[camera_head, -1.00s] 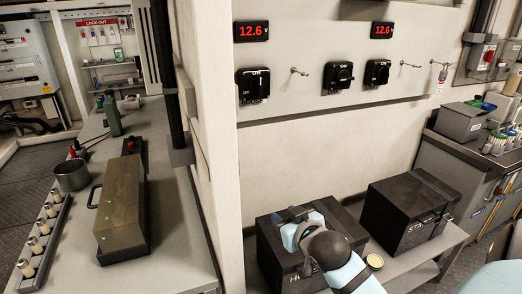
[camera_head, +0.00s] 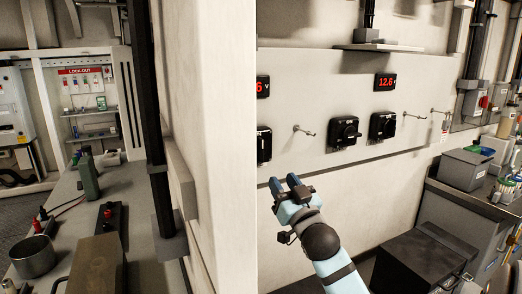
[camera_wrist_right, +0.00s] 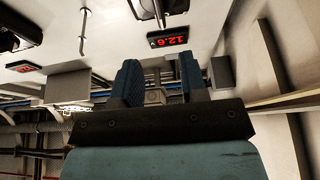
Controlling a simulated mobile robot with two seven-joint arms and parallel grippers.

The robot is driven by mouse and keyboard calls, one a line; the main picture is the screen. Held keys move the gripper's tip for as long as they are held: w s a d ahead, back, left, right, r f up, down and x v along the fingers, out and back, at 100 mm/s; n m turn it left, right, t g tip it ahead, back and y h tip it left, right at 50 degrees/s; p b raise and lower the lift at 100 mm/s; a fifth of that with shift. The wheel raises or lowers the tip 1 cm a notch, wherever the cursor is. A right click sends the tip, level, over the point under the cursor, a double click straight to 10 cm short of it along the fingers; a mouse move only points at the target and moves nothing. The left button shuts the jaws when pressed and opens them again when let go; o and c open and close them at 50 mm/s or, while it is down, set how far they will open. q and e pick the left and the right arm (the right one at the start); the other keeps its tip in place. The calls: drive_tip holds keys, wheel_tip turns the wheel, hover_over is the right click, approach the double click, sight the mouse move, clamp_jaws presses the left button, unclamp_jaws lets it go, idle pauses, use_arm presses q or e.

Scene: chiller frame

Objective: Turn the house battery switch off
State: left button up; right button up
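Several black rotary switches are on the pale wall panel. The leftmost switch (camera_head: 264,145) is partly cut off by the corner of the near wall. The middle switch (camera_head: 345,132) and the right switch (camera_head: 383,126) show fully. Their labels are too small to read, so I cannot tell which is the house battery switch. My right gripper (camera_head: 285,182) is raised in front of the wall, below and between the left and middle switches, apart from them. In the right wrist view its two blue fingers (camera_wrist_right: 160,80) are spread with nothing between them. My left gripper is out of view.
A red voltage display (camera_head: 386,82) reads 12.6; another (camera_head: 263,87) is partly hidden. A shelf (camera_head: 378,47) juts out above. The near wall corner stands close on the left. A black battery box (camera_head: 425,262) sits below right.

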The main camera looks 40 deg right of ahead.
sight(263, 150)
drive_tip(key=x, duration=1.2)
clamp_jaws()
